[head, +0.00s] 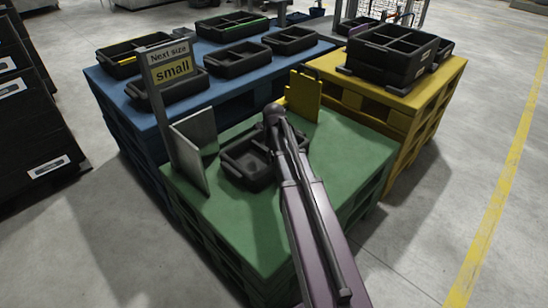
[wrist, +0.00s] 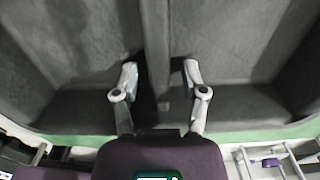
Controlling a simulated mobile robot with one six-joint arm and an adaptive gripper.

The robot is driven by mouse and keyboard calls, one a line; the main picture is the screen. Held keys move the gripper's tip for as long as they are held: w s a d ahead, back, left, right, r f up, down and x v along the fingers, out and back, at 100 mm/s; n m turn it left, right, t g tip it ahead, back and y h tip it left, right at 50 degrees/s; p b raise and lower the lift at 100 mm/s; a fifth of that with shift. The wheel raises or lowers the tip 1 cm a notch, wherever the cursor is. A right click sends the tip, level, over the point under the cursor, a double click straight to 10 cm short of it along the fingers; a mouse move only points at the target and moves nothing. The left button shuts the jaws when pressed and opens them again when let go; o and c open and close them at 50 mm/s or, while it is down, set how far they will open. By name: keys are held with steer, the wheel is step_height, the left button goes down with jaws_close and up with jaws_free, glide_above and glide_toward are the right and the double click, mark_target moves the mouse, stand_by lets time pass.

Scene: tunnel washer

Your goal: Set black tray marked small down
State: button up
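The black tray (head: 232,173) is on the green pallet stack (head: 262,235), under my arm. It seems to rest flat on the green top. My arm hides its right part, and no size mark on it is readable. In the wrist view the tray's grey-black inside (wrist: 80,105) fills most of the picture, with a divider (wrist: 157,50) down the middle. My gripper (wrist: 160,75) has its two fingers apart, one on each side of the divider. Gaps show between the fingertips and the divider. In the head view the fingers are hidden behind the arm.
A sign reading "Next size small" (head: 171,67) and a grey upright panel (head: 190,150) stand at the green top's left edge. A yellow upright bracket (head: 303,96) stands at its back. Blue (head: 215,98) and yellow (head: 400,98) stacks behind hold several black trays. The green top's right side is clear.

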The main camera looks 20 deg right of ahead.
steer(key=shift+r, duration=0.2)
step_height(320, 180, up, 12)
steer(key=p, duration=1.2)
steer(key=shift+f, duration=0.1)
steer(key=shift+s+a, duration=0.1)
stand_by(0.8)
steer(key=s+a+n, duration=0.2)
steer(key=n, duration=0.3)
steer(key=s+a+n, duration=0.3)
steer(key=n, duration=0.2)
steer(key=s+a+n, duration=0.3)
steer(key=n, duration=0.2)
steer(key=s+a+n, duration=0.6)
steer(key=s+n, duration=0.2)
steer(key=n, duration=0.8)
steer(key=shift+s+n, duration=0.3)
